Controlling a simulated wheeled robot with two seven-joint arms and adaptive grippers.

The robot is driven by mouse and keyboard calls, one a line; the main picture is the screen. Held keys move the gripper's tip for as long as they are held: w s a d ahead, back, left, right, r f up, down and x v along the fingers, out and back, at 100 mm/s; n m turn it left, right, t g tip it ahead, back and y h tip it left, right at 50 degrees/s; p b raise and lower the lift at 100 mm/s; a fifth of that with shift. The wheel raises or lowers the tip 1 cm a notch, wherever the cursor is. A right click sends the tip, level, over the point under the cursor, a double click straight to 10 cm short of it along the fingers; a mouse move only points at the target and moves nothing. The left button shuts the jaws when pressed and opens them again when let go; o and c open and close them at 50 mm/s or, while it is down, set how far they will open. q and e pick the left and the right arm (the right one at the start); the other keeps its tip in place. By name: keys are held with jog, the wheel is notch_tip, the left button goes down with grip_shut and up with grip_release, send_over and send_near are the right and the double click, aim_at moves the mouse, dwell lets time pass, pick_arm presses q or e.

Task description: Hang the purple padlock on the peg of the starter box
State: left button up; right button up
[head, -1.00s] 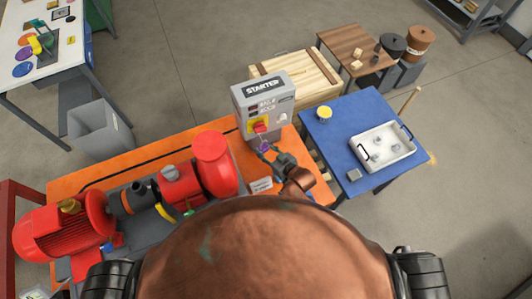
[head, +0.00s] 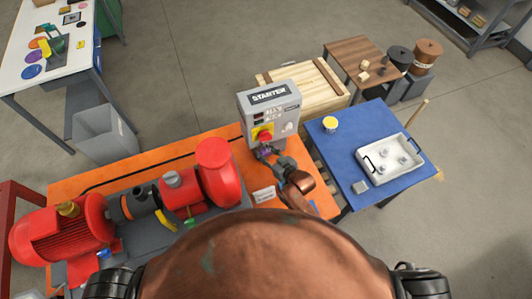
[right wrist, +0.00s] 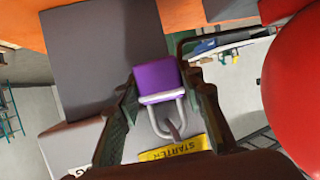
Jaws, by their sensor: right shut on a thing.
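The grey starter box (head: 268,116) stands at the back right of the orange bench, with a red knob (head: 265,135) on a yellow plate on its front. My right gripper (head: 267,154) is just below this knob, close to the box front. It is shut on the purple padlock (right wrist: 156,77), which sits between its fingers in the right wrist view. My left gripper is not in view.
A red pump and motor (head: 63,232) fill the left of the orange bench (head: 110,177). A blue table (head: 345,165) to the right holds a yellow-topped tin (head: 330,124) and a white tray (head: 416,165). A wooden crate (head: 312,82) stands behind the box.

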dwell(0.4)
jog(key=o, duration=1.3)
jog(key=shift+s+d, duration=0.1)
jog(key=v, duration=1.1)
jog(key=shift+s+d+r, duration=0.15)
jog(key=shift+s+d, duration=0.1)
jog(key=shift+d, duration=0.1)
